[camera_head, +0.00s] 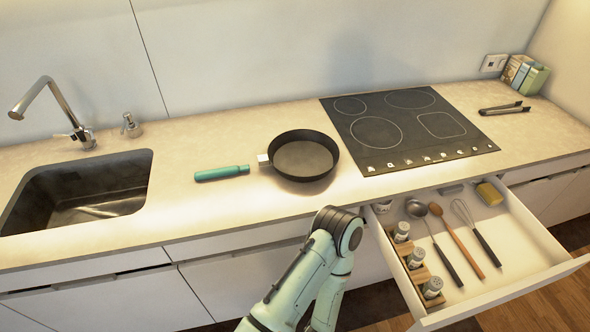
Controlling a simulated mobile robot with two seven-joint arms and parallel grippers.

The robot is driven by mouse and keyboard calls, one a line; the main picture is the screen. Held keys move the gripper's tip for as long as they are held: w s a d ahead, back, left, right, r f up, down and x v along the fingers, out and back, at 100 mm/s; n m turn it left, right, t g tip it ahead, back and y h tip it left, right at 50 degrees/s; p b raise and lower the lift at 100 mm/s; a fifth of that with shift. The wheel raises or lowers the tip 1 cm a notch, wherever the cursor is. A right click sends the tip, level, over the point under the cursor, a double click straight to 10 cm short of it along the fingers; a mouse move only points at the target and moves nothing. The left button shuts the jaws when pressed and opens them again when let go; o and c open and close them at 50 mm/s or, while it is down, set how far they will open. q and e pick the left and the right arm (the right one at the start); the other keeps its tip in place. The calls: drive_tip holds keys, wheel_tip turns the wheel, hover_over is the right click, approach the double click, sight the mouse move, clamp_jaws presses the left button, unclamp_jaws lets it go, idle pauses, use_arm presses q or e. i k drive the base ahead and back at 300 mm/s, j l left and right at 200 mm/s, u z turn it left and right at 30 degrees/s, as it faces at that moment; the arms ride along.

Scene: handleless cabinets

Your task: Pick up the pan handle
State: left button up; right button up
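The pan handle (222,173) is a teal cylinder lying on the counter to the left of the pan. The black pan (304,157) sits upright on the counter, left of the hob. A short pale stub (263,160) sticks out from the pan's left side. A small gap separates the stub from the handle, so the handle is detached. A bent pale green link of my arm with a black joint shows at the bottom middle, in front of the counter. Neither of my grippers is in view.
A black hob (408,128) lies right of the pan, with black tongs (504,108) beyond it. A sink (78,190) is at the left. An open drawer (535,245) with utensils and spice jars juts out at the right. The counter around the handle is clear.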

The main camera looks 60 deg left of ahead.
sight(234, 170)
drive_tip(key=u, duration=2.75)
drive_tip(key=k+l+u, duration=0.1)
drive_tip(key=u, duration=0.3)
drive_tip(key=k, duration=0.05)
